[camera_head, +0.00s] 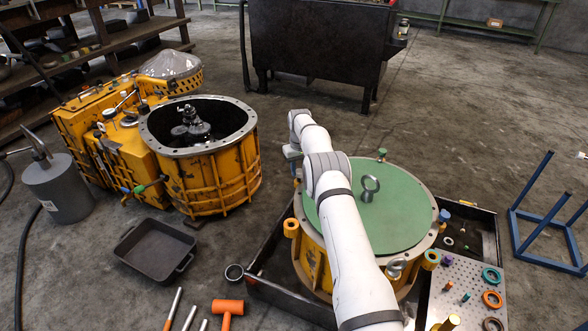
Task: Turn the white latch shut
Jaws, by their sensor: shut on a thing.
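My white arm reaches over a round yellow housing with a green lid (405,212). My gripper (296,172) is at the far left of the lid's rim, pointing down. It is small and partly hidden by my wrist. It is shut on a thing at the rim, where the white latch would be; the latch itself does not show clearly. A green knob (381,153), a blue knob (444,216) and a grey fitting (395,268) sit around the rim. A grey eye bolt (370,188) stands on the lid.
A perforated tray (468,282) with coloured rings is at the right, and a blue frame (540,215) beyond it. An open yellow housing (215,165) stands at the left. A black pan (153,250) and an orange mallet (228,307) lie on the floor.

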